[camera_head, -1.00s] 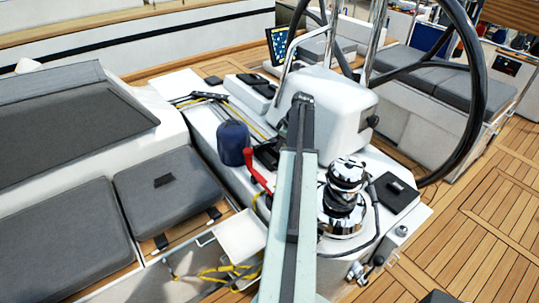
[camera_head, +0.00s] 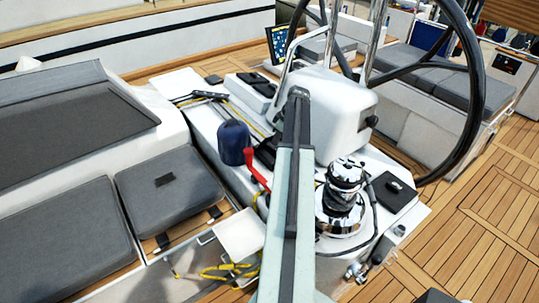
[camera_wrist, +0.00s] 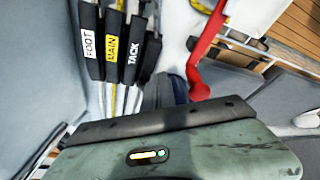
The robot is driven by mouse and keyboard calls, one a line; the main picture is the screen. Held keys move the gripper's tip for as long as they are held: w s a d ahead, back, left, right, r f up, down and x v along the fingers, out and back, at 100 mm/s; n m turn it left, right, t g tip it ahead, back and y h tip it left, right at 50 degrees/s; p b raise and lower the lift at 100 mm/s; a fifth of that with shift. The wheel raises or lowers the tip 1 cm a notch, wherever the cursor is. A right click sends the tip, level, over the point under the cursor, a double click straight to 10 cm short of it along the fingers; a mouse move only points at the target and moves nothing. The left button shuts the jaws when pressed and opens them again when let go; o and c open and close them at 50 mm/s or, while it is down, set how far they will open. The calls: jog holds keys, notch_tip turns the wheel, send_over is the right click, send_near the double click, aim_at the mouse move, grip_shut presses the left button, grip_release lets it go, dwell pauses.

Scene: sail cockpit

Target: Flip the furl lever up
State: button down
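A row of black levers shows in the wrist view: one labelled FOOT (camera_wrist: 88,42), one labelled MAIN (camera_wrist: 111,46) and one labelled TACK (camera_wrist: 133,50). Another dark lever (camera_wrist: 151,55) is partly visible right of TACK, with no readable label. I see no FURL label, so I cannot tell which is the furl lever. My gripper's pale green body (camera_wrist: 170,158) fills the bottom of the wrist view, below the levers. In the head view my arm reaches over the white console. My fingertips and their opening are not clear.
A red handle (camera_head: 258,178) stands beside a dark blue rounded object (camera_head: 234,143), left of my arm; the red handle also shows in the wrist view (camera_wrist: 204,45). A chrome winch (camera_head: 342,200) is close on the right. A steering wheel (camera_head: 478,75) stands behind.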

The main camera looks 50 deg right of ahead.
aim_at(272, 136)
jog(key=shift+w+d+r, duration=0.2)
jog(key=shift+w+r, duration=0.2)
jog(key=shift+w, duration=0.15)
jog(key=shift+w+d+r+p, duration=0.15)
jog(key=shift+w+r+p, duration=0.1)
jog(key=shift+w+p, duration=0.2)
jog(key=shift+w+d+r+p, duration=0.15)
jog(key=shift+w+r+p, duration=0.15)
jog(key=shift+w, duration=0.15)
jog(key=shift+s+f, duration=0.1)
jog(key=shift+s, duration=0.05)
jog(key=s+a+r+p, duration=0.1)
jog(key=s+r+p, duration=0.2)
jog(key=r+p, duration=0.3)
jog(key=shift+s+a, duration=0.15)
jog(key=shift+s, duration=0.1)
dwell(0.3)
